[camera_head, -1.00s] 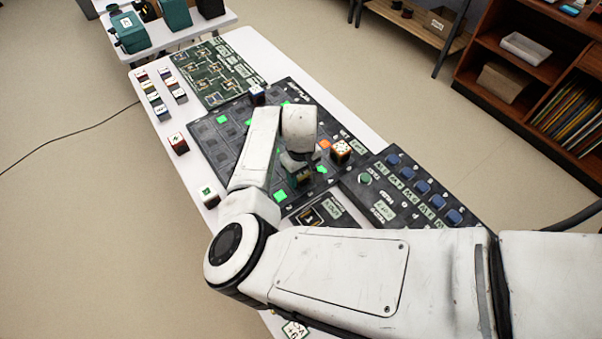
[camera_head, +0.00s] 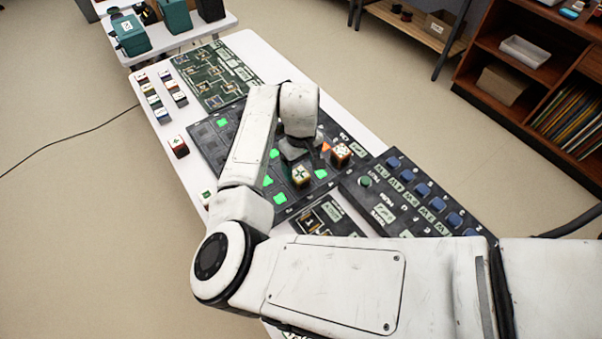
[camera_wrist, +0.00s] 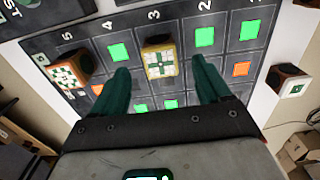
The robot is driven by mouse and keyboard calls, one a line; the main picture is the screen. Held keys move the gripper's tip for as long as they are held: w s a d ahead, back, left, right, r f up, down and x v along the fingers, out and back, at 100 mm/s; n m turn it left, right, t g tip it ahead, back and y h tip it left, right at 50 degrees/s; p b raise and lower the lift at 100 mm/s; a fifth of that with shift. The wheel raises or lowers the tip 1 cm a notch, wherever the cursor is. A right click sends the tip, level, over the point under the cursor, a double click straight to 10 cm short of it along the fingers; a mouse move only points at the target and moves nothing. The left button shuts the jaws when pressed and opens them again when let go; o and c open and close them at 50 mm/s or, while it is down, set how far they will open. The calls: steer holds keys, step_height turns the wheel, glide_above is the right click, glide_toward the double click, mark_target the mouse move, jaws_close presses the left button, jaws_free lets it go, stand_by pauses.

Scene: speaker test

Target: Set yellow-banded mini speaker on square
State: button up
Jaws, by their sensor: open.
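The yellow-banded mini speaker (camera_head: 301,176) is a small cube with a cream top and a dark green cross pattern. It stands upright on the dark grid board (camera_head: 217,160). In the wrist view, the speaker (camera_wrist: 159,60) is in the column marked 3, with green lit squares on both sides. Its base hides the square under it. My gripper (camera_wrist: 160,68) is open, with its green fingers apart from the speaker on either side. In the head view, my gripper (camera_head: 297,148) is behind the speaker, partly hidden by my wrist.
Another cube (camera_head: 178,146) and several more stand on the white table's left side. A panel with blue buttons (camera_head: 408,190) lies to the right. A green circuit board (camera_head: 215,75) lies farther back.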

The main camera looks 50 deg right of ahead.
mark_target(301, 175)
step_height(301, 175, up, 6)
steer(key=shift+f, duration=0.1)
steer(key=s+d+r+m+t+h, duration=0.1)
steer(key=s+d+r+h, duration=0.15)
steer(key=d, duration=0.45)
steer(key=s+d+r+t+h, duration=0.1)
steer(key=s+d+h, duration=0.25)
steer(key=d, duration=0.35)
steer(key=s+a+f+n+y, duration=0.1)
steer(key=s+a+f+y, duration=0.1)
steer(key=s+a+f, duration=0.2)
steer(key=s+a+f+y, duration=0.2)
steer(key=s+a+f, duration=0.2)
steer(key=s+a, duration=0.3)
steer(key=s+a+f+n+g+y, duration=0.1)
steer(key=s+a+f, duration=0.2)
steer(key=s+a, duration=0.3)
steer(key=shift+s+a+f+n+y, duration=0.1)
steer(key=shift+a+f+y, duration=0.05)
steer(key=shift+a, duration=0.65)
steer(key=shift+s+a+f+n+y, duration=0.1)
steer(key=shift+a, duration=0.7)
steer(key=shift+s+a+f+n+y, duration=0.1)
steer(key=shift+a+f+y, duration=0.05)
steer(key=shift+a, duration=0.65)
